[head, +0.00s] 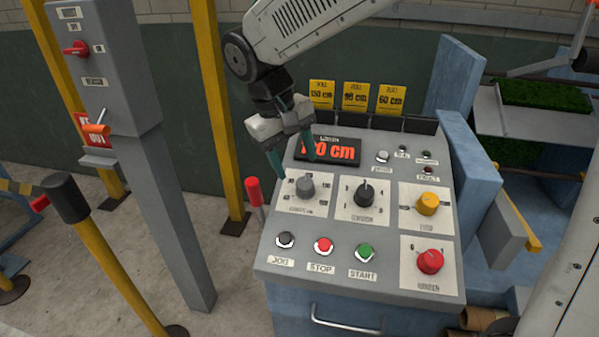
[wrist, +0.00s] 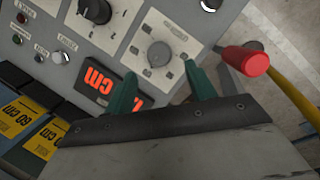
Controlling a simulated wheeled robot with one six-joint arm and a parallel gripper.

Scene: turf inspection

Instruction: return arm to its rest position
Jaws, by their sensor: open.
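My gripper (head: 293,160) is above the upper left of the grey control panel (head: 385,275), near the grey selector knob (head: 305,187). Its two green fingers are apart with nothing between them. In the wrist view the gripper (wrist: 160,92) shows both fingers spread, with the grey knob (wrist: 160,54) beyond them and between them. The knob appears clear of the fingers. My arm comes down from the top of the head view. One finger partly hides the red-digit display (head: 335,149); its leading digits are covered.
The panel also carries a black knob (head: 365,193), a yellow knob (head: 427,204), a red knob (head: 430,261) and several push buttons. A red-topped lever (head: 254,192) stands at its left edge. A grey post (head: 160,150) and yellow poles stand left. Yellow cards (head: 356,95) stand behind.

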